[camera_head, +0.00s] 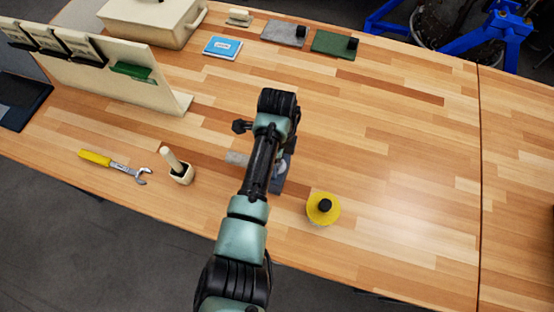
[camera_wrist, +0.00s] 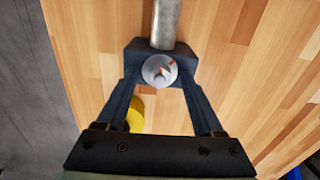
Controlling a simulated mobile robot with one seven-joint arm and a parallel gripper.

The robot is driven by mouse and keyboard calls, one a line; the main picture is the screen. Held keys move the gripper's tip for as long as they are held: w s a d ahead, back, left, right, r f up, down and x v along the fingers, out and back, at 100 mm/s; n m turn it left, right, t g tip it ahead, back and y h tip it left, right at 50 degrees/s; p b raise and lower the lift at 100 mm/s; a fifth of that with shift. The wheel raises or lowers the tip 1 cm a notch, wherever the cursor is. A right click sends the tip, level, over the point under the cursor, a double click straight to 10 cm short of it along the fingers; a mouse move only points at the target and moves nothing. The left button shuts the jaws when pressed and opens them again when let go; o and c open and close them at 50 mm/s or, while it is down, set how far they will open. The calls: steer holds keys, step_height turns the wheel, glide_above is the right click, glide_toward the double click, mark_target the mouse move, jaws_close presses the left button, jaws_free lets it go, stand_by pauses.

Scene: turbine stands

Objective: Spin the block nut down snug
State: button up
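In the wrist view, a pale round piece with a notched middle (camera_wrist: 160,70), which may be the nut, sits against a dark blue-grey block (camera_wrist: 160,48). A grey metal cylinder (camera_wrist: 165,20) runs away above the block. My gripper (camera_wrist: 160,82) has dark fingers reaching to either side of the block. I cannot tell whether they touch it or where finger ends and block begins. In the head view, the cylinder (camera_head: 237,158) and the dark block (camera_head: 280,184) lie around my arm, which hides much of them and the gripper.
A yellow disc with a black knob (camera_head: 323,208) stands right of the block. A yellow-handled wrench (camera_head: 110,163) and a brush-like tool in a holder (camera_head: 177,166) are left. The table's right side is clear.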

steer(key=shift+o, duration=0.8)
steer(key=shift+r, duration=0.15)
steer(key=shift+r+p, duration=2.35)
steer(key=shift+p, duration=0.05)
